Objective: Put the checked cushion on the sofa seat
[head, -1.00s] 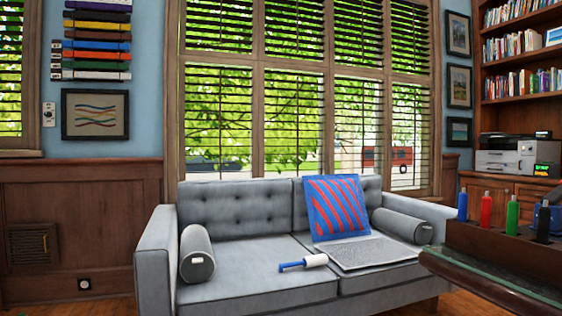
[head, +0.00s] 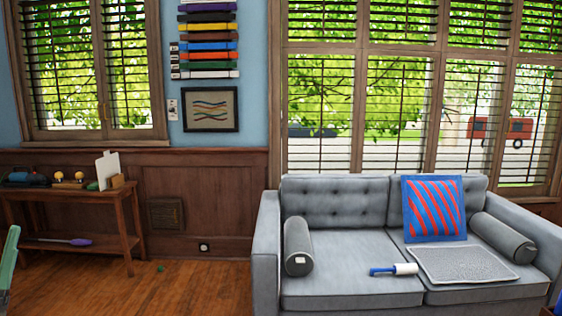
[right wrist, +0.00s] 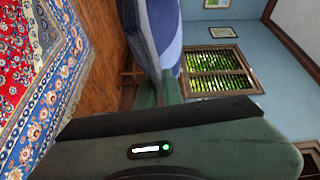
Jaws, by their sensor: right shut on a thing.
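The grey sofa (head: 345,285) stands at the right in the head view. Its seat carries a blue cushion with red stripes (head: 434,208), leaning on the backrest. My right gripper (right wrist: 160,92) is seen only in the right wrist view, shut on a soft blue and pale cushion (right wrist: 166,35). Only part of that cushion shows, and its check pattern cannot be made out clearly. No other cushion that looks checked is in the head view.
On the seat lie a grey bolster (head: 298,247) at the left, another bolster (head: 503,237) at the right, a lint roller (head: 393,269) and a flat grey mat (head: 462,265). The left seat middle is bare. A wooden side table (head: 125,210) stands at the left; a patterned rug (right wrist: 40,80) lies on the floor.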

